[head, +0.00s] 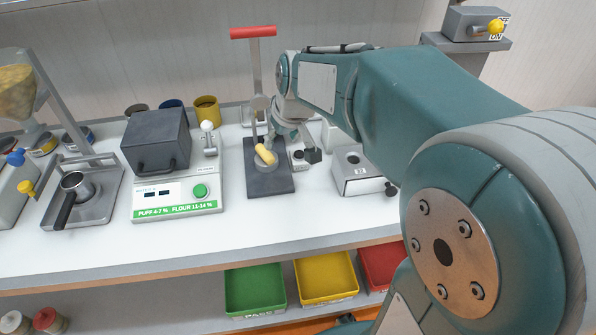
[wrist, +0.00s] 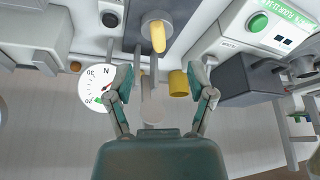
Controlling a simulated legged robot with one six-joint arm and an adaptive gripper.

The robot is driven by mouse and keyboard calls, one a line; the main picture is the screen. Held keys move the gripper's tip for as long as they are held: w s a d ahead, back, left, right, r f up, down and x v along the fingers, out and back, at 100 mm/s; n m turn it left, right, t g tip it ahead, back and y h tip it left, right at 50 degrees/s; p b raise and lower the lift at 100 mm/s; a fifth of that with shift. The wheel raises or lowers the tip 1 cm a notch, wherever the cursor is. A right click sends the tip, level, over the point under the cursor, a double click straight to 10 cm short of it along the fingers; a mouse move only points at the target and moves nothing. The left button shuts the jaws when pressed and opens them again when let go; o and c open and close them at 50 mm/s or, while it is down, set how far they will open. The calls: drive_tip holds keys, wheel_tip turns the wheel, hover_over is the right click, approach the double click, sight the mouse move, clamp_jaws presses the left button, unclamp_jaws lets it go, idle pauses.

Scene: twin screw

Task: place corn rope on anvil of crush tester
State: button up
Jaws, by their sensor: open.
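The yellow corn rope (head: 265,154) lies slantwise at the round grey anvil (head: 262,163) of the crush tester. In the wrist view the corn rope (wrist: 158,37) overlaps the anvil disc (wrist: 152,17) and reaches past its edge. The tester has a dark base plate (head: 268,183) and an upright lever with a red handle (head: 253,32). My gripper (head: 291,150) is open beside the tester's post, just right of the corn rope. In the wrist view my gripper (wrist: 162,80) has its fingers spread, with the rope beyond the tips and nothing held.
A scale with a green button (head: 200,191) and a dark box (head: 156,140) stand left of the tester. A grey box with a hole (head: 356,168) stands right. A yellow cup (head: 207,110) is behind. Green (head: 254,287) and yellow trays (head: 326,277) sit below the bench edge.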

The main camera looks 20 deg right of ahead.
drive_tip(key=s+a+r+m+t, duration=0.1)
drive_tip(key=s+m, duration=0.1)
drive_tip(key=s, duration=1.9)
drive_tip(key=shift+r+h, duration=0.35)
drive_tip(key=shift+h, duration=0.05)
drive_tip(key=shift+w+a, duration=0.1)
